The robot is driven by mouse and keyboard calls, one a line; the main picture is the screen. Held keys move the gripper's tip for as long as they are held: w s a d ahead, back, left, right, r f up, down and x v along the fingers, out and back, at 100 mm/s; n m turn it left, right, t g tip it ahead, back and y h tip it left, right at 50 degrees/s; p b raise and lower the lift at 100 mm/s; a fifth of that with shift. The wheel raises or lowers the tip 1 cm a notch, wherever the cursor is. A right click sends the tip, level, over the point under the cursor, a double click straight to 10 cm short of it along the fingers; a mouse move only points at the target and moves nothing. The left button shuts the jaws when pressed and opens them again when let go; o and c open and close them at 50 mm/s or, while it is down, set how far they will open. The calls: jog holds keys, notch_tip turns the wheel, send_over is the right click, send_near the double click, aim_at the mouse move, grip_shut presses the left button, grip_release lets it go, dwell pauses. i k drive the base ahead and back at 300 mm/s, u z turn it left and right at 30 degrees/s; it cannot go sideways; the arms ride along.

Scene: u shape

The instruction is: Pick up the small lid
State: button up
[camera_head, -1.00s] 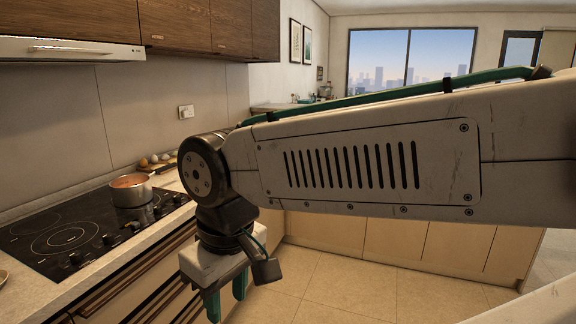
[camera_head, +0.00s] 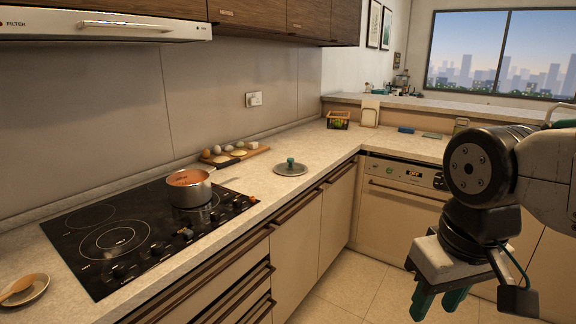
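The small lid (camera_head: 290,168) is a flat grey disc with a teal knob. It lies on the counter to the right of the stove, near the counter's front edge. My gripper (camera_head: 437,302) is at the lower right, pointing down, with two teal fingers apart and nothing seen between them. It is well to the right of the lid, in front of the cabinets, and not touching it. The lower ends of the fingers are in view.
A pot (camera_head: 190,190) of reddish food stands on the black stove (camera_head: 110,240). A wooden board (camera_head: 233,158) with eggs and other food lies behind. A basket (camera_head: 338,120) stands near the corner. A small plate with a wooden spoon (camera_head: 22,288) is at lower left. Counter around the lid is clear.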

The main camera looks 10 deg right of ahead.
aim_at(290, 167)
jog(key=z, duration=0.45)
jog(key=i, duration=2.3)
jog(key=u, duration=0.8)
